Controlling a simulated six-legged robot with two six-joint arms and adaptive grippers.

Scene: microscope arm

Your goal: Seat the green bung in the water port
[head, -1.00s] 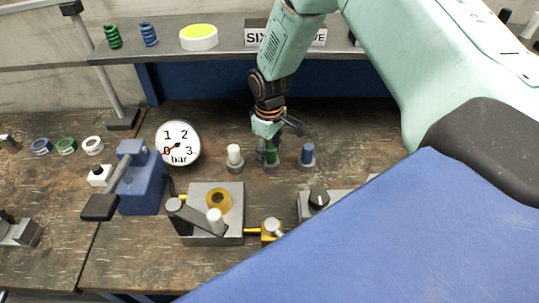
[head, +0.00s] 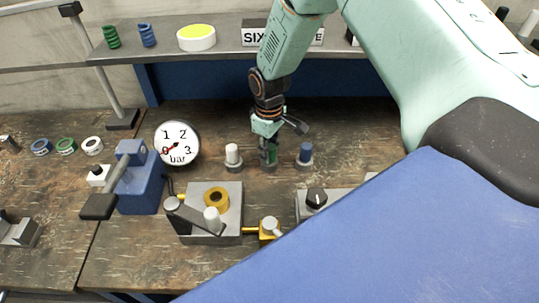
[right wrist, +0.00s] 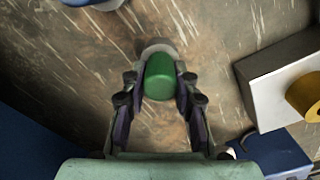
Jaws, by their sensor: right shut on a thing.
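The green bung (head: 271,156) is at the back middle of the bench, between my right gripper's fingers. In the right wrist view the green bung (right wrist: 160,77) stands between both fingers of my right gripper (right wrist: 158,90), which is shut on it. A grey round base (right wrist: 158,46) shows just beyond it; I cannot tell whether the bung is clear of it. The arm of my right gripper (head: 268,150) comes down from above. A grey block with a brass ring (head: 216,199) sits in front, to the left; I cannot tell which opening is the water port. My left gripper is not in view.
A white bung (head: 233,153) and a blue bung (head: 305,153) stand on grey bases either side of my right gripper. A pressure gauge (head: 177,144) and a blue hand pump (head: 139,180) stand left. A grey block with a black knob (head: 316,197) is at front right.

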